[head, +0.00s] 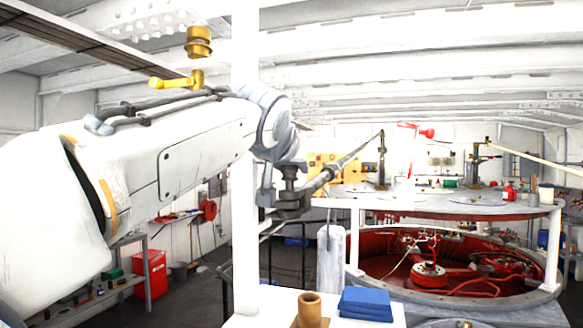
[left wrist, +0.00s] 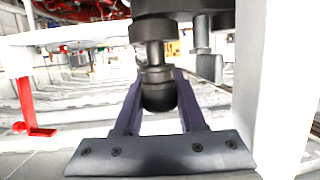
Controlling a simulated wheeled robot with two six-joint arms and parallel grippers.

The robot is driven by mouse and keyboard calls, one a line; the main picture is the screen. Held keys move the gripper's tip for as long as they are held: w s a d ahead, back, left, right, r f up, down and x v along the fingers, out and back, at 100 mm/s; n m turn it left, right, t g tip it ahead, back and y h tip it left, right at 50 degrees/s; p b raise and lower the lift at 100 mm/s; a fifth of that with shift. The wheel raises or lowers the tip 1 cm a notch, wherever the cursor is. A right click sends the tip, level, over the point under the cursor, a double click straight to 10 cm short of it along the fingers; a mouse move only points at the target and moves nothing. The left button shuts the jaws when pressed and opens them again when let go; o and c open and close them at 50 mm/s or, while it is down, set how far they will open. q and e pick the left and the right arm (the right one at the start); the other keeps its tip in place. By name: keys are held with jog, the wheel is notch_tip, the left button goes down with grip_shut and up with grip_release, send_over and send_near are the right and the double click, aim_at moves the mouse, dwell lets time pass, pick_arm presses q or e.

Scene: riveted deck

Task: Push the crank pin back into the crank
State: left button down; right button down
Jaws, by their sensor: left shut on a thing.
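My left arm reaches in from the left in the head view, with my left gripper (head: 280,188) pointing down near the picture's middle. It is shut on the crank pin (head: 289,173), a dark upright metal piece. In the left wrist view the pin's round dark knob (left wrist: 158,97) sits between the two purple-grey fingers, and a length of shiny shank (left wrist: 155,51) shows between knob and dark collar. The dark crank (head: 293,208) is just below the gripper, with a rod running to the upper right. How deep the pin sits is hidden. My right gripper is out of view.
A white post (head: 245,200) stands close by the gripper. A round table (head: 440,203) over a red machine pit (head: 450,270) is at right. A blue box (head: 366,304) and a brass cup (head: 310,308) stand on a white surface in front.

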pick_arm(q)
jog(key=shift+f+b, duration=0.85)
jog(key=shift+f, duration=0.05)
jog(key=shift+c, duration=2.1)
grip_release()
jog(key=shift+r, duration=0.1)
jog(key=b+v, duration=0.3)
jog(key=v, duration=0.6)
jog(key=shift+s, duration=0.25)
jog(key=shift+s+r, duration=0.15)
jog(key=shift+s, duration=0.35)
